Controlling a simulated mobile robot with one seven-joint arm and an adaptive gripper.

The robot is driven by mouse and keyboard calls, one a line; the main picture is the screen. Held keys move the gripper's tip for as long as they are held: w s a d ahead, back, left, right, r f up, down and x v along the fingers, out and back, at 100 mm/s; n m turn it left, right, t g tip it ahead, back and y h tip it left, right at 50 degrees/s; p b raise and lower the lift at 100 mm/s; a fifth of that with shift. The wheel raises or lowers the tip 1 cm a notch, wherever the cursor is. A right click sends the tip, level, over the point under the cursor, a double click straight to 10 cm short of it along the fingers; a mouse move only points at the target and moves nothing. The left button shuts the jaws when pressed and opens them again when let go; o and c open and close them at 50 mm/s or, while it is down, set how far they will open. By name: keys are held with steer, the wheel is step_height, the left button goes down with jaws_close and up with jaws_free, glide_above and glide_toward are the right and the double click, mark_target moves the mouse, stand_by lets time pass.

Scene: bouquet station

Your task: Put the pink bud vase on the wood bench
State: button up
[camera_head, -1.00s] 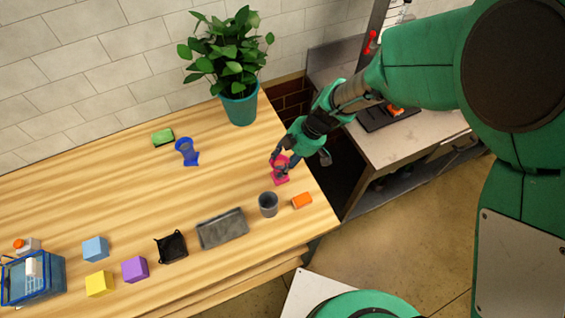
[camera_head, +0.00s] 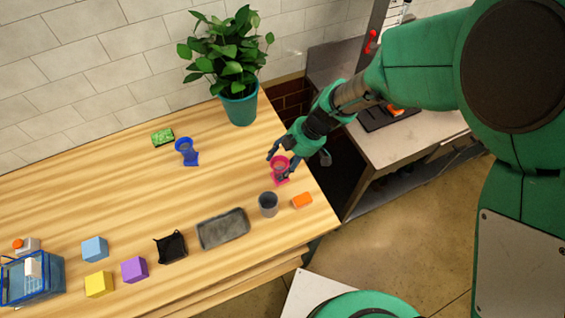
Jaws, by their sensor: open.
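The pink bud vase (camera_head: 281,171) stands on the wood bench (camera_head: 130,190) near its right edge. My gripper (camera_head: 278,158) is open at the vase's upper back side, with its fingers close around or just above the rim. I cannot tell whether the fingers touch it. The vase looks upright, and its base shows below the fingers.
A blue vase (camera_head: 187,151), a green sponge (camera_head: 162,137) and a potted plant (camera_head: 238,102) are behind. The bench's middle is clear.

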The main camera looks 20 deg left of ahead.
steer(key=shift+r, duration=0.15)
steer(key=p+v, duration=0.1)
steer(key=v, duration=1.1)
stand_by(0.6)
